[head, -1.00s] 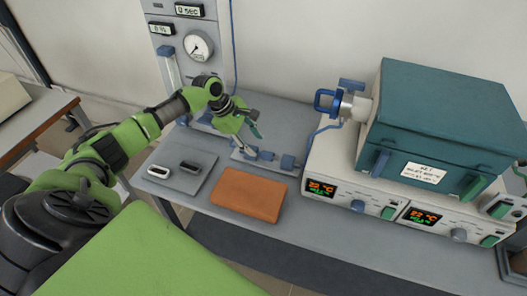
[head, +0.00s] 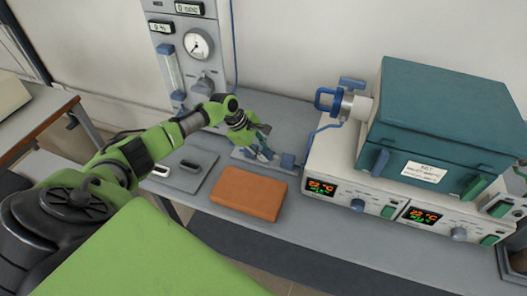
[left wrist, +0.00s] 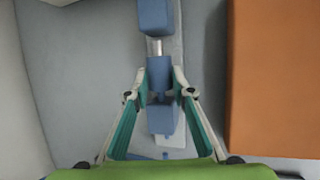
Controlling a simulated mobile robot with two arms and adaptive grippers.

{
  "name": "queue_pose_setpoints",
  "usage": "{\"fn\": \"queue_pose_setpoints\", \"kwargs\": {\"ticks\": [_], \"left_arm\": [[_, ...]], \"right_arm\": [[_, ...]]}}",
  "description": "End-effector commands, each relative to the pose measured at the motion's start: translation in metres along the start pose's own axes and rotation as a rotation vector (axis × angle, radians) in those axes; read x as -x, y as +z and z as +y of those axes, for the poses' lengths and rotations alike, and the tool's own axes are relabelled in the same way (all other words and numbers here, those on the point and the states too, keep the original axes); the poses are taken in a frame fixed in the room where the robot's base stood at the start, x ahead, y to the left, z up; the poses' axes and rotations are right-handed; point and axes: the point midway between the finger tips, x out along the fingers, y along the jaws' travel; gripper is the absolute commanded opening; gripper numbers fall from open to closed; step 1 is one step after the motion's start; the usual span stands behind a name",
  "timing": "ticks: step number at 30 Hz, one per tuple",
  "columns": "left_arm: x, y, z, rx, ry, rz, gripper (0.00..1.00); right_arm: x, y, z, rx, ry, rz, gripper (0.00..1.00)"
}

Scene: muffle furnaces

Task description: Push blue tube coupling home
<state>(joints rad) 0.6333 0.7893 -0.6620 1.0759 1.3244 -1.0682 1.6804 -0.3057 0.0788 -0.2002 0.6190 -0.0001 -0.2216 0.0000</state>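The blue tube coupling (left wrist: 159,78) lies in line with a short metal tube (left wrist: 154,47) and a blue end block (left wrist: 154,18). The block also shows in the head view (head: 288,160). A further blue piece (left wrist: 161,118) is nearer the wrist. My left gripper (left wrist: 160,72) points down with a fingertip on each side of the coupling. The fingers are apart; whether they touch it is unclear. In the head view my left gripper (head: 264,152) hides most of the coupling. My right gripper is not in view.
An orange block (head: 249,193) lies close in front of the coupling. A grey plate (head: 176,184) with two small dishes is to the left. The furnace (head: 440,125) stands to the right, and a gauge panel (head: 190,70) behind left. The front bench strip is clear.

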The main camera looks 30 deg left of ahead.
Motion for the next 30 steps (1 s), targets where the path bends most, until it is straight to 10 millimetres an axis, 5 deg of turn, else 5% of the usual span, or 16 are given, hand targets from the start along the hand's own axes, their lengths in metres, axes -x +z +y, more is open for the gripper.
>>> {"fn": "queue_pose_setpoints", "kwargs": {"ticks": [12,24,25,26,30], "left_arm": [[-0.008,0.029,0.000,0.000,-0.002,-0.004,0.00],[-0.015,0.034,-0.001,0.000,-0.003,-0.006,0.00],[-0.015,0.034,-0.001,0.000,-0.003,-0.006,0.30],[-0.015,0.034,-0.001,0.000,-0.003,-0.006,0.38],[-0.014,0.033,-0.001,0.000,-0.002,-0.004,0.39]], "right_arm": [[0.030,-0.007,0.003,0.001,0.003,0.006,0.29],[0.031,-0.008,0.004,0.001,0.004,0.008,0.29],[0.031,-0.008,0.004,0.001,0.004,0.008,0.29],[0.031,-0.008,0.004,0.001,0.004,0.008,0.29],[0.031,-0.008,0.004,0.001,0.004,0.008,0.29]]}}
